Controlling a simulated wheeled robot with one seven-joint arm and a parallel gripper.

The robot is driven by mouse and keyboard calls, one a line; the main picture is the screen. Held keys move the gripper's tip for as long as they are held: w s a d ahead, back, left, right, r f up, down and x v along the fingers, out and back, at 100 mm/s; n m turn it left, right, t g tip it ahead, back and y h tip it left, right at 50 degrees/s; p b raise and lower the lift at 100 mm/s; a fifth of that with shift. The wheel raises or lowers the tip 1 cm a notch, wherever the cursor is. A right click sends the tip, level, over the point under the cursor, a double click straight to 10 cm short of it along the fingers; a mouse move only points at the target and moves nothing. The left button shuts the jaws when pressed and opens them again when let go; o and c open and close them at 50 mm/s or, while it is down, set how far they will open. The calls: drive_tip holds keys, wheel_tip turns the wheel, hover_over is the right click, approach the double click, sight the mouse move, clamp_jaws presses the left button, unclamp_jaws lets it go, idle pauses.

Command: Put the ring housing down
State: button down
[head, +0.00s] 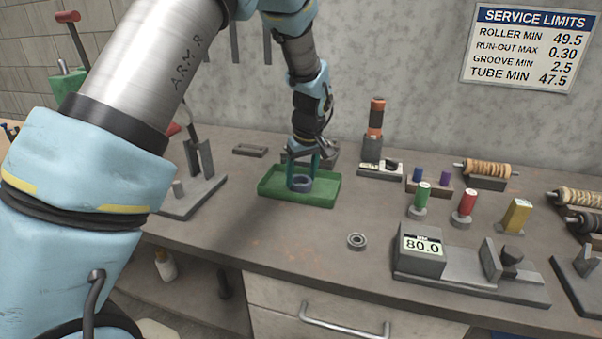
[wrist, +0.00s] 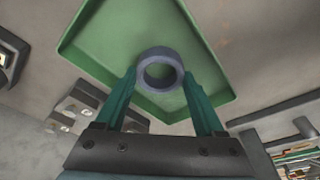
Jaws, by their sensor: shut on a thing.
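The ring housing (wrist: 142,67) is a short blue-grey ring with an open bore. In the wrist view it sits between the tips of my gripper's two green fingers (wrist: 160,84), over the green tray (wrist: 80,50). In the head view my gripper (head: 302,168) points down at the tray (head: 325,199), and the ring housing (head: 300,185) is at its fingertips, inside the tray's outline. My gripper is shut on the ring housing. I cannot tell whether the ring touches the tray floor.
A small bearing (head: 357,241) lies on the bench right of the tray. A gauge reading 80.0 (head: 421,250) stands at the front right. Colored spools, including a green one (head: 422,196), stand to the right. Bare bench lies in front of the tray.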

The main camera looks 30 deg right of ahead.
unclamp_jaws()
idle(0.4)
drive_tip(key=b+v, duration=0.3)
drive_tip(key=v, duration=0.9)
drive_tip(key=w+a+f, duration=0.1)
drive_tip(key=a+f, duration=0.1)
drive_tip(key=a, duration=0.9)
drive_tip(key=w+a+f, duration=0.1)
drive_tip(key=a, duration=1)
drive_tip(key=s+a+f, duration=0.2)
drive_tip(key=s+a, duration=0.2)
drive_tip(key=a, duration=0.3)
drive_tip(key=s+a+f+m+g, duration=0.1)
drive_tip(key=s+a+f, duration=0.1)
drive_tip(key=s+a, duration=0.3)
drive_tip(key=a, duration=0.3)
drive_tip(key=shift+s+a+m, duration=0.25)
drive_tip(key=shift+a+m, duration=0.05)
